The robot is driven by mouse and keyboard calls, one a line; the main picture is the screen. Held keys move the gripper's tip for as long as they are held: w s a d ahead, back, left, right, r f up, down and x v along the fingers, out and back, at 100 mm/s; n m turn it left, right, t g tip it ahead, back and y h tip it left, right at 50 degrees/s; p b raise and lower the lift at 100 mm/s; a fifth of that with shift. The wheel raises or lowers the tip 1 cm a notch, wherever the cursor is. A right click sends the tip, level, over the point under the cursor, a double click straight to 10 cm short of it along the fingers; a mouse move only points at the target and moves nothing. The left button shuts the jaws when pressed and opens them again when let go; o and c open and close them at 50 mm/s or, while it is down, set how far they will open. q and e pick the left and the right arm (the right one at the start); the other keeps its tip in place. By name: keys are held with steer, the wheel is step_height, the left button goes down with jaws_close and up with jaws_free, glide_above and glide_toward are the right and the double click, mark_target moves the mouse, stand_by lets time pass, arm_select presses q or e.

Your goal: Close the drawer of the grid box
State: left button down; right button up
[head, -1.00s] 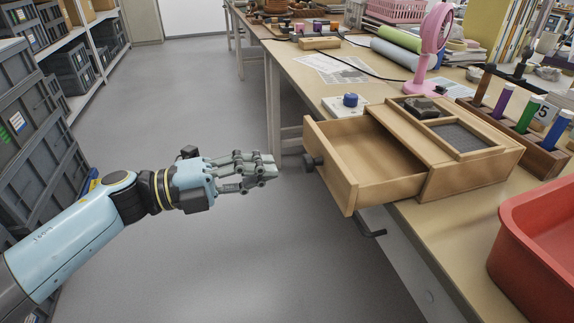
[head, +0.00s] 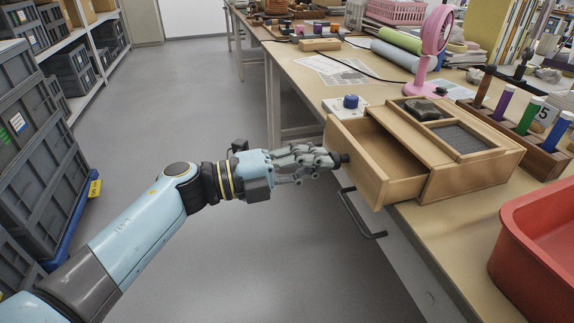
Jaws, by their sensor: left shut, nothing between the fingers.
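The wooden grid box (head: 478,180) stands at the table's front edge. Its drawer (head: 358,178) is partly pulled out to the left, past the table edge, and looks empty inside. The drawer's dark round knob (head: 345,158) is on its left front face. My left gripper (head: 338,160) is shut with nothing held; its fingertips are at the knob and seem to touch it, partly hiding it. My right gripper is not in view.
A dark sherd (head: 420,109) lies in a top compartment of the box. A red tub (head: 545,240) stands at the right front. A rack of coloured tubes (head: 520,135) and a pink fan (head: 432,45) stand behind.

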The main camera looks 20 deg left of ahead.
mark_target(346, 157)
arm_select(q)
steer(key=x, duration=0.7)
steer(key=shift+w+d+f, duration=0.15)
steer(key=shift+w+d, duration=0.1)
steer(key=shift+d, duration=0.2)
